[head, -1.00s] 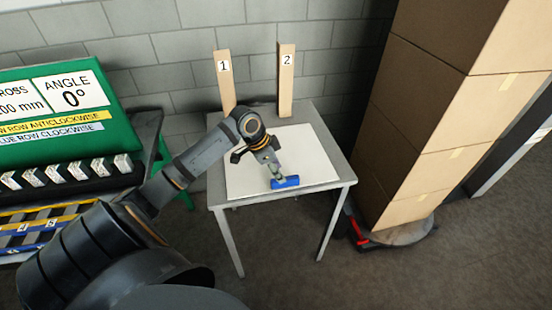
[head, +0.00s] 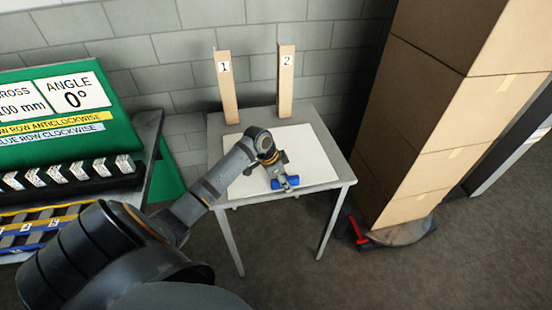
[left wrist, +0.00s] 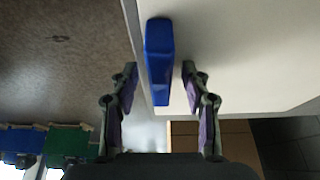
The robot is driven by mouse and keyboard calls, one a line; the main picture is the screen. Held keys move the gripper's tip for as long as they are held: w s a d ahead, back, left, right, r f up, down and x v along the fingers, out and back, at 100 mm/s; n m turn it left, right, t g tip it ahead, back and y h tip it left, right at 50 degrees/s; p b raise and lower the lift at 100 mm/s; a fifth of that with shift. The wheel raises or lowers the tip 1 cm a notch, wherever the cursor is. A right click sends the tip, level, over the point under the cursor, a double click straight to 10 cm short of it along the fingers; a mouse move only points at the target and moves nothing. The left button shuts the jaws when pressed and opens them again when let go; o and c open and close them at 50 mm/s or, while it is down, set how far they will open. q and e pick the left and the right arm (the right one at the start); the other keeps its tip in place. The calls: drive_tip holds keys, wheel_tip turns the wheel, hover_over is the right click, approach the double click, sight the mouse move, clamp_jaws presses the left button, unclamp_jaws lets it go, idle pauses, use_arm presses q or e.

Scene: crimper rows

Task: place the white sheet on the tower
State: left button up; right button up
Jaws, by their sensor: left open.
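The white sheet (head: 312,160) lies flat on a small grey table and also fills the upper right of the left wrist view (left wrist: 250,50). A blue block (head: 291,182) sits at its front edge. My left gripper (left wrist: 160,72) is open, with one finger on each side of the blue block (left wrist: 159,60); gaps show between block and fingers. In the head view my left gripper (head: 284,181) partly hides the block. A tall stack of brown boxes (head: 420,120), apparently the tower, stands right of the table. My right gripper is not in view.
Two posts marked 1 (head: 227,90) and 2 (head: 286,85) stand at the back of the table (head: 340,165). A bench with a green sign panel (head: 60,110) is at left. A red part (head: 357,229) lies by the stack's base. Floor is clear in front.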

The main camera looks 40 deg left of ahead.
use_arm(q)
drive_tip(key=shift+f, duration=0.15)
clamp_jaws()
idle(0.4)
